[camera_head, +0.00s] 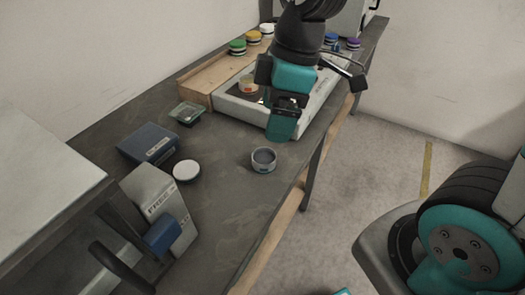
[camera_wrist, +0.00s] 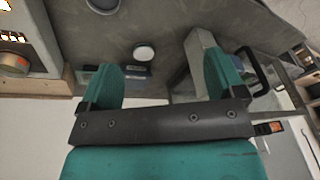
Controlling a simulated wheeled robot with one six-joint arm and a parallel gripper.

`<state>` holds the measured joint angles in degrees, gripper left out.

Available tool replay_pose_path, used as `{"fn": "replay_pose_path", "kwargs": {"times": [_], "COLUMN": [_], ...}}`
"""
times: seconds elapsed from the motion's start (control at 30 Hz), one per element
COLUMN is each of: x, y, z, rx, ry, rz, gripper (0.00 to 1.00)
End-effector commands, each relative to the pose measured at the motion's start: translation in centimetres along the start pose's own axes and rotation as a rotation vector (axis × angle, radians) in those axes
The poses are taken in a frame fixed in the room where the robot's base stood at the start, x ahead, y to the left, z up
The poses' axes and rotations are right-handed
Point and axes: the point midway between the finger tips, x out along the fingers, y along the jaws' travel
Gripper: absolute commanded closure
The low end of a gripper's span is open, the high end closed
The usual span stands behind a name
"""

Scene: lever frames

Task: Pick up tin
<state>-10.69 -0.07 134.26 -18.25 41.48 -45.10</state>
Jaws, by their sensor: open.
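A small round silver tin (camera_head: 264,160) stands open side up on the grey bench near its front edge, with a dark grey-blue inside. In the wrist view the tin (camera_wrist: 103,4) is partly cut off at the top edge. A round white disc, perhaps its lid (camera_head: 186,171), lies to its left; it also shows in the wrist view (camera_wrist: 144,52). My gripper (camera_head: 281,124) is above the bench, just behind and above the tin and apart from it. In the wrist view its teal fingers (camera_wrist: 160,65) are wide apart with nothing between them.
A blue box (camera_head: 147,143) and a grey device with a blue knob (camera_head: 160,212) stand left on the bench (camera_head: 225,205). A pale flat device (camera_head: 228,104) is behind my gripper, beside a wooden rack (camera_head: 203,82) with coloured lids. Bench around the tin is clear.

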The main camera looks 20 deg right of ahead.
Motion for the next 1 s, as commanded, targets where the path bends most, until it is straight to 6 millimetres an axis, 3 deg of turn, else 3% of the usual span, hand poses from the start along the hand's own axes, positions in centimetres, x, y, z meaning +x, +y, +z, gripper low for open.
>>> {"fn": "replay_pose_path", "kwargs": {"times": [0.1,0.2,0.33,0.47,0.8,1.0], "x": [0.2,0.9,1.7,3.0,10.4,13.4], "y": [4.2,6.9,9.0,9.6,9.7,9.8], "z": [-0.3,0.0,0.4,0.8,1.9,2.3], "rx": [-0.247,-0.421,-0.56,-0.609,-0.608,-0.608], "ry": [-0.056,-0.092,-0.121,-0.13,-0.131,-0.129], "rz": [-0.002,-0.009,-0.02,-0.029,-0.031,-0.027], "gripper": [0.11,0.11,0.11,0.11,0.11,0.11]}}
